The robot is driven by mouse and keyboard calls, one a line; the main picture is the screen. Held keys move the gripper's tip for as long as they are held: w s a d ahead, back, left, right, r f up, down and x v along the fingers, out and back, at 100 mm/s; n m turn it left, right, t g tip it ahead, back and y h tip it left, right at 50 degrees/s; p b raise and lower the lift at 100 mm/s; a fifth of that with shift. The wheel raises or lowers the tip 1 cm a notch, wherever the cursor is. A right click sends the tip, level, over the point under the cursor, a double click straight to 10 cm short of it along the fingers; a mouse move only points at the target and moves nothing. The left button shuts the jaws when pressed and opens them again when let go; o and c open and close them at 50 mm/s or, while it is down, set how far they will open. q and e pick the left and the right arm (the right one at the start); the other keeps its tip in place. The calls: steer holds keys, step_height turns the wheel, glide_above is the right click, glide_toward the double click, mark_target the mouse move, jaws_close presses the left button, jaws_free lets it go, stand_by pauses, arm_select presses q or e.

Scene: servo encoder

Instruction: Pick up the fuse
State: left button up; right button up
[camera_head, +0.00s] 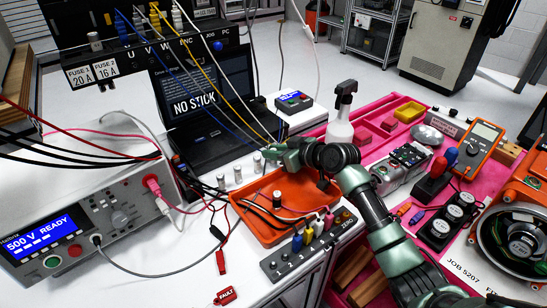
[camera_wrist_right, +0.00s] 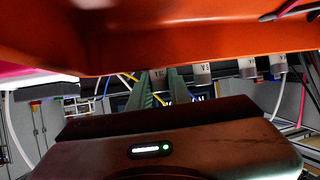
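Several small pale cylindrical fuses stand in a row on the white bench behind the orange tray, one of them a fuse (camera_head: 238,173) left of my right gripper. My right gripper (camera_head: 270,154) reaches left over the tray's back edge, near the right end of the row. In the wrist view, its two green fingers (camera_wrist_right: 160,86) are apart. A fuse (camera_wrist_right: 159,74) appears between or just beyond their tips; contact cannot be told. More fuses, such as one fuse (camera_wrist_right: 202,69), stand to the right. My left gripper is not in view.
The orange tray (camera_head: 252,222) holds a dark-capped cylinder (camera_head: 277,200) and cables. A panel (camera_head: 120,65) labelled 20 A and 16 A stands at the back left with hanging wires. A laptop (camera_head: 195,100) and a spray bottle (camera_head: 341,120) stand behind. A power unit (camera_head: 90,220) is at left.

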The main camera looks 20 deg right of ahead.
jaws_close()
steer(key=shift+r, duration=0.1)
